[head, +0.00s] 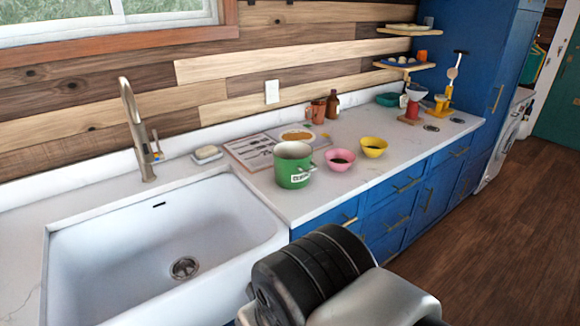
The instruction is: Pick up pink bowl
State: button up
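The pink bowl (340,160) stands upright on the white counter, with something dark inside it. It sits between a green pot (293,166) on its left and a yellow bowl (374,147) on its right, close to the counter's front edge. Part of my arm shows at the bottom of the head view, in front of the counter and well short of the bowl. My gripper's fingers are not visible in this view.
A white sink (100,262) with a tall faucet (139,130) fills the left. A brown bottle (333,105) and orange mug (316,112) stand behind the bowls. Blue cabinets (405,195) lie below the counter. The wooden floor (500,235) at right is clear.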

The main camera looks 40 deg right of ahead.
aim_at(338, 160)
jog(key=z, duration=1.4)
jog(key=i+l+u, duration=0.35)
jog(key=i, duration=0.25)
jog(key=i+l+u, duration=0.4)
jog(key=i, duration=0.15)
jog(key=j, duration=0.1)
